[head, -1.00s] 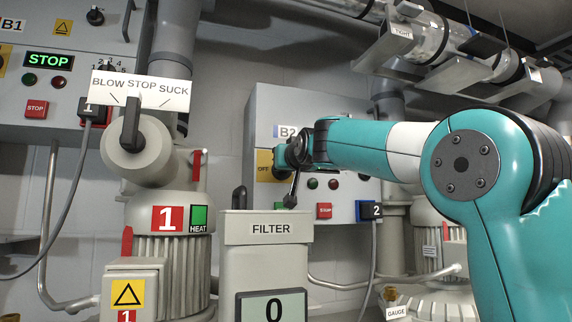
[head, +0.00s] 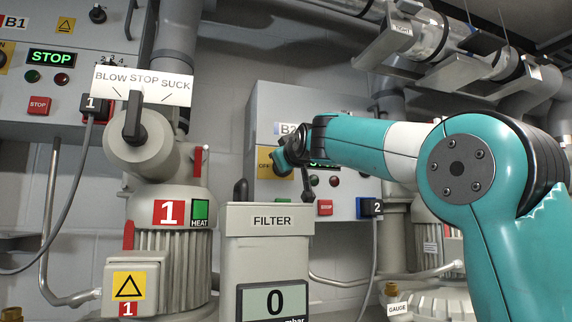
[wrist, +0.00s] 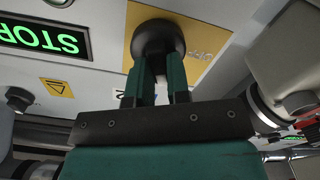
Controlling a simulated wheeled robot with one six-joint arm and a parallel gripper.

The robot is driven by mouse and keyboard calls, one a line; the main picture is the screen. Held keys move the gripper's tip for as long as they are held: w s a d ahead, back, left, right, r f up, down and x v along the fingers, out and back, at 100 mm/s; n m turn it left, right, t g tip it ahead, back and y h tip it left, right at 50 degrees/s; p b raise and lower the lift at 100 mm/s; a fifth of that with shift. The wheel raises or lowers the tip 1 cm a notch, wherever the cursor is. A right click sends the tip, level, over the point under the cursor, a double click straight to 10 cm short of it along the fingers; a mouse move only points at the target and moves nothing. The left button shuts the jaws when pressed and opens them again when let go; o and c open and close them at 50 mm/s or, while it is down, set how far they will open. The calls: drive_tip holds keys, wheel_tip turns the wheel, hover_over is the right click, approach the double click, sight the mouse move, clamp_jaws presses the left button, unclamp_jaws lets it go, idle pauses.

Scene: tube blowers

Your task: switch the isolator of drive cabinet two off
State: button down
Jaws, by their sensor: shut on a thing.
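Drive cabinet two (head: 345,120), a grey box marked B2, hangs on the wall behind the filter unit. Its isolator is a black round knob (wrist: 158,48) on a yellow plate (wrist: 205,45), seen upside down in the wrist view. Part of the yellow plate (head: 264,163) with an OFF label shows in the head view. My gripper (wrist: 160,72) has its two dark green fingers shut on the isolator knob. In the head view my gripper (head: 282,160) is at the cabinet's left side, largely covering the knob. The knob's pointing direction is hidden.
A green STOP display (wrist: 42,38) is beside the yellow plate. The filter unit (head: 268,222) stands in front of the cabinet. Blower one (head: 165,180) with its BLOW/STOP/SUCK lever is to the left. Cabinet B1 (head: 60,105) is further left; pipes run overhead.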

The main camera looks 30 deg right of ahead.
drive_tip(key=n, duration=0.4)
drive_tip(key=n+b, duration=0.1)
drive_tip(key=n, duration=0.3)
drive_tip(key=f+n, duration=0.1)
drive_tip(key=n, duration=0.3)
drive_tip(key=shift+w+a+n, duration=0.1)
drive_tip(key=shift+a+n, duration=0.2)
idle(0.4)
drive_tip(key=c, duration=1.1)
unclamp_jaws()
drive_tip(key=shift+b, duration=0.35)
drive_tip(key=b+v, duration=0.6)
drive_tip(key=v, duration=1.1)
drive_tip(key=shift+s+r, duration=0.1)
drive_tip(key=shift+s, duration=0.15)
